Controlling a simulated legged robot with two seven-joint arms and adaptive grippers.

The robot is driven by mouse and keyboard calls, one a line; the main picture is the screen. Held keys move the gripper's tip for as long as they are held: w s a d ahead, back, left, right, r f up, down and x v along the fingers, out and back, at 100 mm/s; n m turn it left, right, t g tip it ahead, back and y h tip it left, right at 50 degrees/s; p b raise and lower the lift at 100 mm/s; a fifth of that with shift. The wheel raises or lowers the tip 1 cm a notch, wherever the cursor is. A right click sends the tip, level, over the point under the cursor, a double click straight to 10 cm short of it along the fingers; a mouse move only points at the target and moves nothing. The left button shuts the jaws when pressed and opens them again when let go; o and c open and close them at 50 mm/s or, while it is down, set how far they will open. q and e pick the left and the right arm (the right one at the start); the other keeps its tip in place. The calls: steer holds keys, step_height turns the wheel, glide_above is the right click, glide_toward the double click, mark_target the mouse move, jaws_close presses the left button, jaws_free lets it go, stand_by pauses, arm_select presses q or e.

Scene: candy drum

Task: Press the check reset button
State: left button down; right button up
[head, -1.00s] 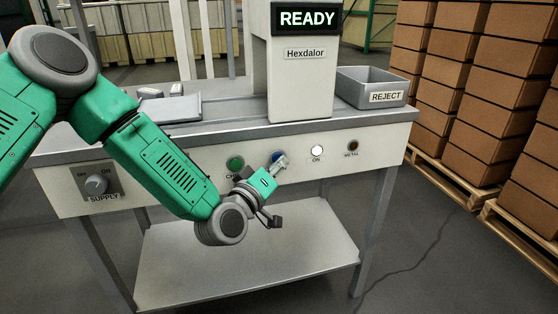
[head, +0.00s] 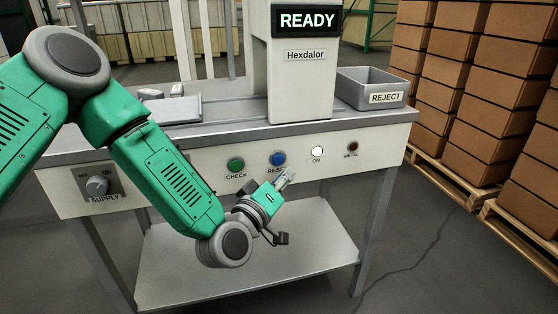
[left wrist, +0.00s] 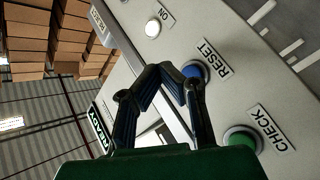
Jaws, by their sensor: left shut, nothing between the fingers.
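The blue RESET button (head: 277,159) sits on the front panel, right of the green CHECK button (head: 236,164). In the left wrist view the blue button (left wrist: 195,72) is partly covered by a finger, and its RESET label (left wrist: 216,60) and the green button (left wrist: 241,138) show beside it. My left gripper (head: 288,174) is shut and empty. In the head view it is just below and right of the blue button. The fingertips meet in the left wrist view (left wrist: 166,72); whether they touch the panel is unclear. The display (head: 307,19) reads READY. My right gripper is not in view.
The panel also holds a SUPPLY knob (head: 97,186), a lit white ON lamp (head: 317,153) and a dark METAL lamp (head: 353,147). A grey REJECT bin (head: 375,84) stands on the table's right end. A lower shelf (head: 300,260) is under the panel. Stacked boxes (head: 455,85) stand at right.

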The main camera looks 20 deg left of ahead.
arm_select(q)
steer(key=shift+s+d, duration=0.6)
steer(key=shift+s, duration=0.25)
steer(key=s+f+m+g+p, duration=0.55)
steer(key=s+f+g, duration=0.35)
steer(key=s+f, duration=0.55)
steer(key=s+a+f+m+g+y+p, duration=0.1)
steer(key=s+a+g, duration=0.3)
steer(key=s, duration=0.6)
steer(key=s+a+f+m+g+y+p, duration=0.1)
steer(key=s+a+f+g+y+p, duration=0.2)
steer(key=s+a, duration=0.5)
steer(key=shift+s+a+g+p, duration=0.25)
steer(key=shift+s+g+p, duration=0.65)
steer(key=shift+s, duration=0.15)
steer(key=shift+m, duration=0.25)
